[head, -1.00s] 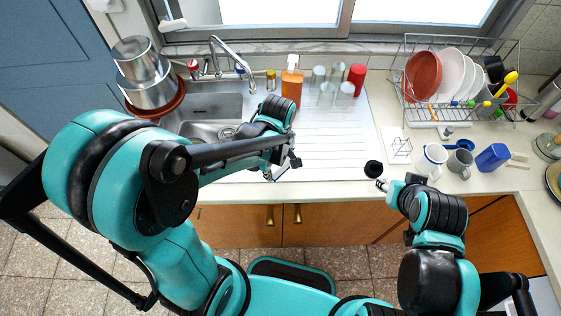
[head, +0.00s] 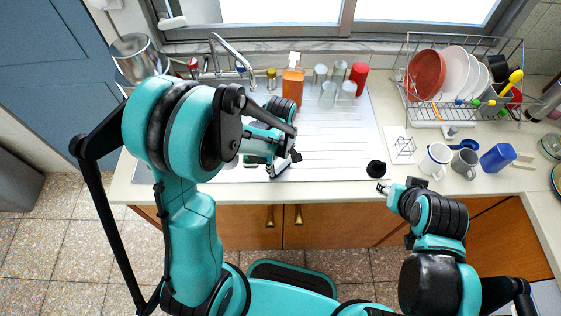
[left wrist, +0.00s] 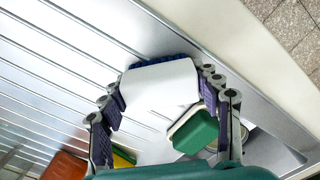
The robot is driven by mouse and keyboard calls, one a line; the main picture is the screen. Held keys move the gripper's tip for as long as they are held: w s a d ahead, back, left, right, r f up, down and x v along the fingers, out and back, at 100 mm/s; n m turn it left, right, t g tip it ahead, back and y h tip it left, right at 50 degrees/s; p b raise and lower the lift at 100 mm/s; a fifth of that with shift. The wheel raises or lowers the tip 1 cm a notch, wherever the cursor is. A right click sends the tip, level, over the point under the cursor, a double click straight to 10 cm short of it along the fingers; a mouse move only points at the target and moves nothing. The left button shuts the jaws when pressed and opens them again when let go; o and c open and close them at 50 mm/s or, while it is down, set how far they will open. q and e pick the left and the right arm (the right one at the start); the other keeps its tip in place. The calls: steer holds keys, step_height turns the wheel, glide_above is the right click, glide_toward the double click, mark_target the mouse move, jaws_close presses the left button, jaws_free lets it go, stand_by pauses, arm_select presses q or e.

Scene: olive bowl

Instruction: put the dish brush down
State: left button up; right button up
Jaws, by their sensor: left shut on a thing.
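The dish brush, a white block with dark blue bristles along its far edge (left wrist: 158,85), is between the purple-padded fingers of my left gripper (left wrist: 160,105) in the left wrist view. The gripper is shut on it, over the ribbed steel drainboard (left wrist: 50,75). In the head view my left gripper (head: 284,163) is over the front left part of the drainboard, and the brush is hard to make out there. My right gripper (head: 383,188) is at the counter's front edge, just below a black round object (head: 376,169); its finger opening is too small to judge.
A green and white sponge (left wrist: 197,131) lies close to the brush, by the sink basin. An orange bottle (head: 292,87), several glasses (head: 328,93) and a red cup (head: 357,76) stand at the back. A dish rack (head: 428,115) and mugs (head: 436,160) are right. The drainboard's middle is clear.

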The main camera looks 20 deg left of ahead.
arm_select(q)
steer(key=shift+f, duration=0.25)
steer(key=o, duration=1.2)
steer(key=shift+r, duration=0.15)
